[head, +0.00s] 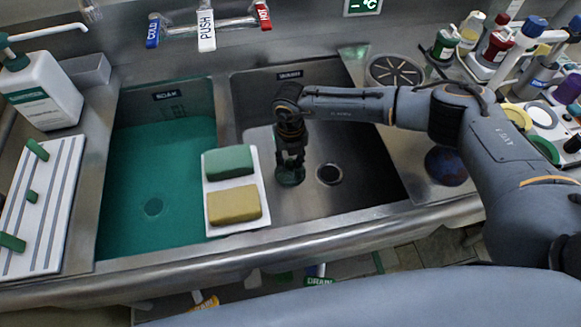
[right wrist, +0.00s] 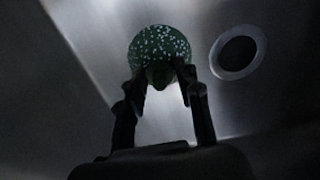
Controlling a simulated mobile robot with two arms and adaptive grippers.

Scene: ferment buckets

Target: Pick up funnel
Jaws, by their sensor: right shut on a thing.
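The funnel (head: 290,178) is a small dark green round thing in the right basin, left of the drain. In the right wrist view the funnel (right wrist: 159,47) shows a round green face with white specks. My right gripper (head: 290,163) points down into the basin and is shut on it. In the right wrist view the fingers of my right gripper (right wrist: 163,80) close on its near side. I cannot tell whether the funnel touches the basin floor. My left gripper is not in view.
A white tray (head: 210,228) with a green sponge (head: 228,162) and a yellow sponge (head: 234,204) sits on the divider. The left basin (head: 155,180) holds green liquid. The drain (head: 330,174) is open. Bottles (head: 497,44) crowd the right counter. A tap (head: 206,29) stands behind.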

